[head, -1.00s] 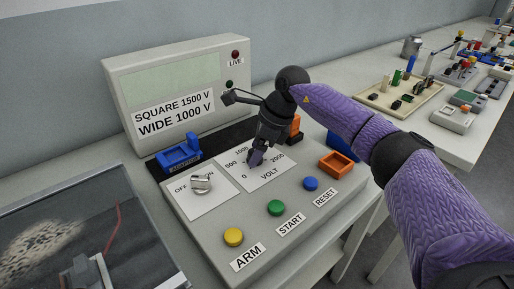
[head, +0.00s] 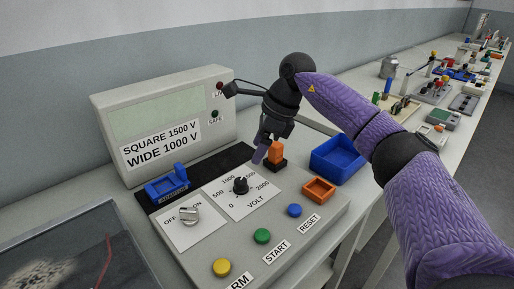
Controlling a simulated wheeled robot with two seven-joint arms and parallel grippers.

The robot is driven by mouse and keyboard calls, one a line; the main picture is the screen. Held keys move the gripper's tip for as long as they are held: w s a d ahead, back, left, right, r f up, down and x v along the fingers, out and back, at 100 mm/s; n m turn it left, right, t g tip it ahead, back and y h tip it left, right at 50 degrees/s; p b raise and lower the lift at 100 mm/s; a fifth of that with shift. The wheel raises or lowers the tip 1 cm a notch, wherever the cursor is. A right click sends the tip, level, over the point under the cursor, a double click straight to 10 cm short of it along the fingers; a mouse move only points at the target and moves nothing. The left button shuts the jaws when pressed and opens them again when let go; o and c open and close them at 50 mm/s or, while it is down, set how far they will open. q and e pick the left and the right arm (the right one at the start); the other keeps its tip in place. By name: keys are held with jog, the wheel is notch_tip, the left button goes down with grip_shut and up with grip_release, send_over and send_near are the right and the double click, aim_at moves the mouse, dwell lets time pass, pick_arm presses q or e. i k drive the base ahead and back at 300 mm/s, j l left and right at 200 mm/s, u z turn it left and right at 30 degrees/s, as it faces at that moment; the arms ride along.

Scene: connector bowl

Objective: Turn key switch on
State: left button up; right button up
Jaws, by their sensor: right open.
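The key switch (head: 189,215) is a silver knob on a white plate marked OFF and ON, at the left of the sloped grey panel. Its pointing direction is too small to tell surely. My right gripper (head: 263,150) is open, above the panel's back edge beside an orange block, up and right of the key switch and apart from it. I cannot tell whether its fingers touch the orange block. My left gripper is not in view.
A black VOLT dial (head: 240,186) stands right of the key switch. Yellow (head: 222,268), green (head: 262,236) and blue (head: 294,210) buttons line the front. A blue adaptor (head: 167,184), the orange block (head: 275,153), an orange tray (head: 319,190) and a blue bin (head: 338,160) stand around.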

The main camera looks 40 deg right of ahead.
aim_at(190, 216)
jog(key=k, duration=1)
